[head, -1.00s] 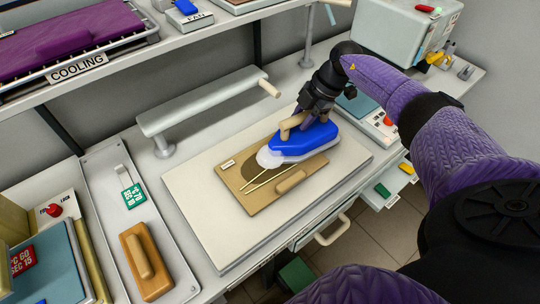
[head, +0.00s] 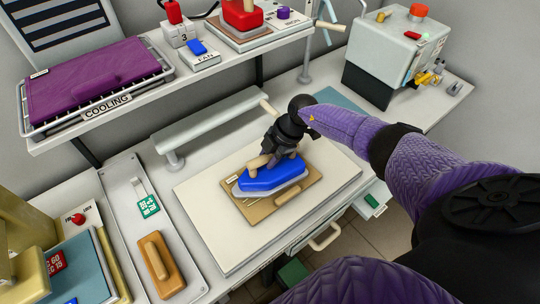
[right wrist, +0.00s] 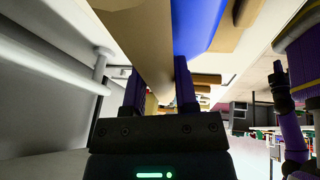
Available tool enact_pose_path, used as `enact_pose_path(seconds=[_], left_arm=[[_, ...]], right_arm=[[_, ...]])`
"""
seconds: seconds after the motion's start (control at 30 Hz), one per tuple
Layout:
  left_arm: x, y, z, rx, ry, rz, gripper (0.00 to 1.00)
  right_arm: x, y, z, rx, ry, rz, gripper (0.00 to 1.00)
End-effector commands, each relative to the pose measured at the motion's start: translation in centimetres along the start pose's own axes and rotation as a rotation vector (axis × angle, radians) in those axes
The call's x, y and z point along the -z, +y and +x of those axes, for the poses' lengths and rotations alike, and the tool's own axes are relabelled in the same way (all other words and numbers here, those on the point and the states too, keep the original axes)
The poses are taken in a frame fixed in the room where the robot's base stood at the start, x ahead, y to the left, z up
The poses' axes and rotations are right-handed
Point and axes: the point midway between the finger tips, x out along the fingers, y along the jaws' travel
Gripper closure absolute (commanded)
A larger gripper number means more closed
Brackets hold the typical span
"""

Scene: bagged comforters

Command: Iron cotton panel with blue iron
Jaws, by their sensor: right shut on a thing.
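The blue iron (head: 268,180) has a tan handle (head: 258,162) and a pale soleplate edge. It rests over the tan cotton panel (head: 296,202) and hides much of its middle. The panel lies on a white board (head: 215,235) and has a tan grip block at its front. My right gripper (head: 272,158) is shut on the iron's handle. In the right wrist view its two fingers (right wrist: 160,92) flank the tan handle, with the blue body beside it. My left gripper does not show.
A grey sleeve arm (head: 220,120) stands behind the board. An orange block (head: 158,265) lies on a tray at left. The cooling rack (head: 100,75) with purple cloth sits on the upper shelf. A grey machine (head: 388,55) stands at the back right.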

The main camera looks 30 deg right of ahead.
Motion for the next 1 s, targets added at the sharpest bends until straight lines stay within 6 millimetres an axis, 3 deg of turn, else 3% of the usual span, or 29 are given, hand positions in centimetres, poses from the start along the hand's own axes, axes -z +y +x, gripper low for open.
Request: enact_pose_path(seconds=[0.7, 1.0], left_arm=[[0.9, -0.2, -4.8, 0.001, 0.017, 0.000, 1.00], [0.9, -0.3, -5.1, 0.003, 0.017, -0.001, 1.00]], right_arm=[[7.0, -0.7, 2.3, -0.003, 0.002, 0.000, 1.00], [7.8, -0.9, 2.9, -0.004, 0.002, 0.001, 1.00]])
